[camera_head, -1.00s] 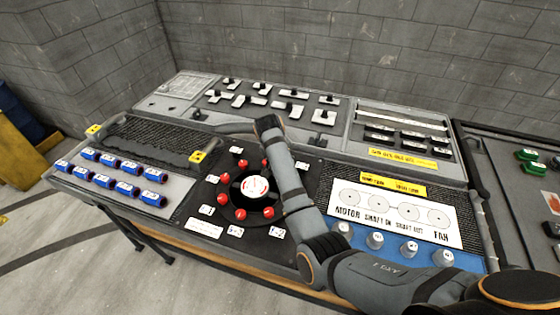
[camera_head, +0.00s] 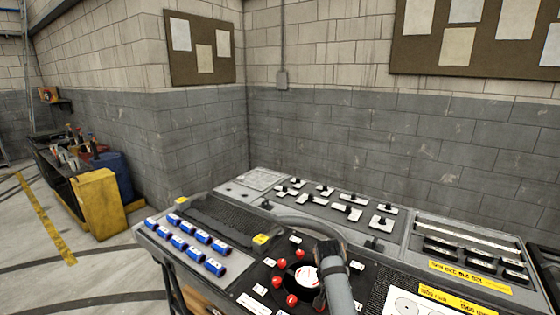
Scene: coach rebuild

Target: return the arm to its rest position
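A grey arm link of mine with a dark joint at its upper end rises from the bottom edge, over the right side of the black round station. The station's white-and-red hub (camera_head: 302,278) shows just left of the link, with several red knobs (camera_head: 281,263) around it. The link hides part of the station. No fingers of my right gripper can be made out. My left arm and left gripper are not in the picture.
The workbench panel holds blue cylinders (camera_head: 215,267) at left, black-and-white pieces (camera_head: 352,198) at the back and a slotted rack (camera_head: 470,260) at right. A grey curved tube (camera_head: 310,222) crosses its middle. A yellow cabinet (camera_head: 98,203) stands at left; open floor (camera_head: 80,285) lies between.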

